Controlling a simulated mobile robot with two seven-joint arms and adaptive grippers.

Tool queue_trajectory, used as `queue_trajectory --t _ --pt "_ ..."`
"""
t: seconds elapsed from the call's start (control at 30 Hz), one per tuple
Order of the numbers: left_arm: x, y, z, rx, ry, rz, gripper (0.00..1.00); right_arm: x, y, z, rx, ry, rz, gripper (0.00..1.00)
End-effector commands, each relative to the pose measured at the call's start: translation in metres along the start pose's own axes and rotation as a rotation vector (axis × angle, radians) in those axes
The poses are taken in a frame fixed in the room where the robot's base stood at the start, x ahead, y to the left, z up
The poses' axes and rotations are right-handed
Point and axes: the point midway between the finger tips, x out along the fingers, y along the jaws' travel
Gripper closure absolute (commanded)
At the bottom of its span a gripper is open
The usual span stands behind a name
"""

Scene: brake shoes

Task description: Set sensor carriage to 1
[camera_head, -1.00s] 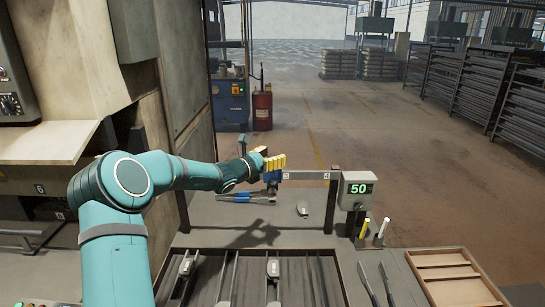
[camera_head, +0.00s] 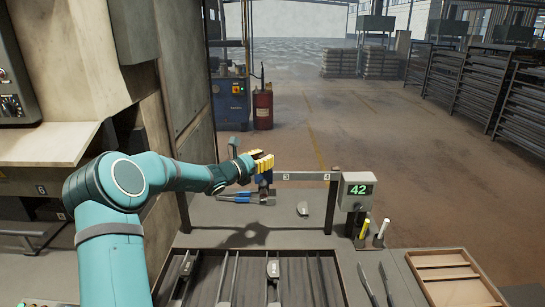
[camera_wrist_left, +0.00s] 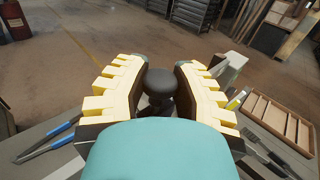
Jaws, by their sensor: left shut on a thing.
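The sensor carriage (camera_head: 263,182) is a small blue and dark block on a grey horizontal rail (camera_head: 308,177), left of the printed 3 and 4. The lower numbers are hidden behind my left gripper (camera_head: 263,161), which is at the carriage's top. In the left wrist view, the yellow-padded fingers (camera_wrist_left: 160,72) are closed around a dark round knob (camera_wrist_left: 159,88). A grey display box (camera_head: 358,190) at the rail's right end reads 42 in green. My right gripper is not in view.
Blue-handled pliers (camera_head: 238,198) and a small grey object (camera_head: 303,209) lie on the bench below the rail. A slotted dark tray (camera_head: 207,290) is in front. Yellow and white markers (camera_head: 363,229) stand right of the post, near an empty wooden tray (camera_head: 450,277).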

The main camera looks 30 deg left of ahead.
Motion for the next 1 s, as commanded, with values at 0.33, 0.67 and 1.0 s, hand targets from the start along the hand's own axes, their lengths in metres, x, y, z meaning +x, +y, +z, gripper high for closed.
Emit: queue_trajectory --t 0.33,0.67,1.0 --pt "-0.076 0.078 0.014 0.010 -0.014 0.007 1.00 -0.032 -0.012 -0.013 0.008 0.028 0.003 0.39" --pt "-0.140 0.141 0.012 0.010 -0.016 0.004 1.00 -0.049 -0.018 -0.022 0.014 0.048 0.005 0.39" --pt "-0.168 0.170 0.013 0.011 -0.020 0.000 1.00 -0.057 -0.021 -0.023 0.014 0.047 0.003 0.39"
